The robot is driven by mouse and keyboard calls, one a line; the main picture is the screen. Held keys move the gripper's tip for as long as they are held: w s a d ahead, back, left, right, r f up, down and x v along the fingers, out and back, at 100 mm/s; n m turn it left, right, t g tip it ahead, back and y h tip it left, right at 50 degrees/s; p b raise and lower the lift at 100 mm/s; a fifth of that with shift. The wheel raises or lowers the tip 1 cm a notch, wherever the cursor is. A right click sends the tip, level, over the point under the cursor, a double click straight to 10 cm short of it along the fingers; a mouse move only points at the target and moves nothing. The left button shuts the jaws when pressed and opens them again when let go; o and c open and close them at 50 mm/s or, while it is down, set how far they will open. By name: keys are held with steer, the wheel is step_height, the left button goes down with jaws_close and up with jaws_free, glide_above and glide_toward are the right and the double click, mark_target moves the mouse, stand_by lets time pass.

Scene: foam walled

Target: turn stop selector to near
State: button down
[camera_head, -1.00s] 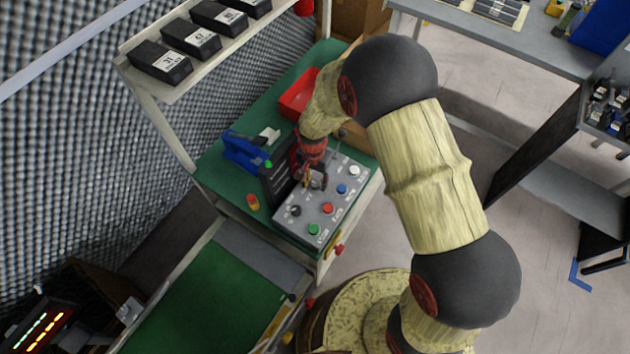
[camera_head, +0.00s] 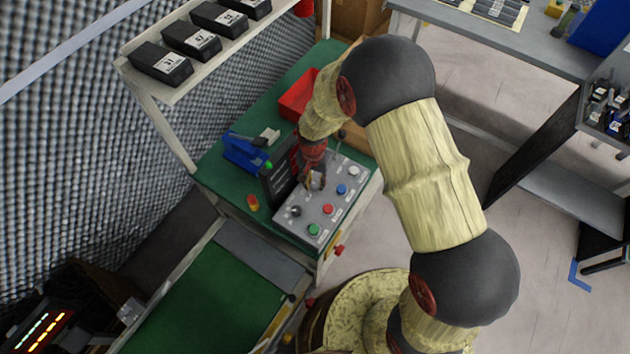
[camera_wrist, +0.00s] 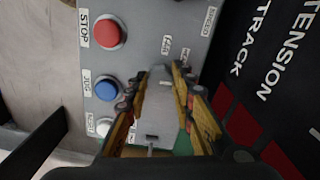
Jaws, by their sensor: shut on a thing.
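The grey control panel (camera_head: 309,220) stands on the green bench, with a row of coloured buttons along its edge. My gripper (camera_head: 315,182) is down at the panel's upper part, beside the black upright board. In the wrist view, my gripper (camera_wrist: 155,85) has its yellow-brown fingers on both sides of a pale grey bar-like piece, which looks like the stop selector (camera_wrist: 158,108). The fingers are shut on it. Small labels sit just beyond the fingertips, too blurred to read. The selector's pointing direction is unclear, as the fingers cover much of it.
A red button (camera_wrist: 108,32) marked STOP and a blue button (camera_wrist: 106,89) marked JOG lie left of the fingers, with a white button (camera_wrist: 103,128) below. A black board (camera_wrist: 275,70) with white lettering stands close on the right. A red bin (camera_head: 297,96) and blue device (camera_head: 243,151) are nearby.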

mark_target(314, 185)
steer(key=n+p, duration=0.2)
steer(key=n, duration=0.1)
steer(key=shift+n, duration=0.4)
steer(key=shift+n+p, duration=0.7)
steer(key=shift+n, duration=1.2)
steer(key=c, duration=1.5)
jaws_free()
step_height(314, 185, up, 12)
steer(key=shift+a, duration=0.15)
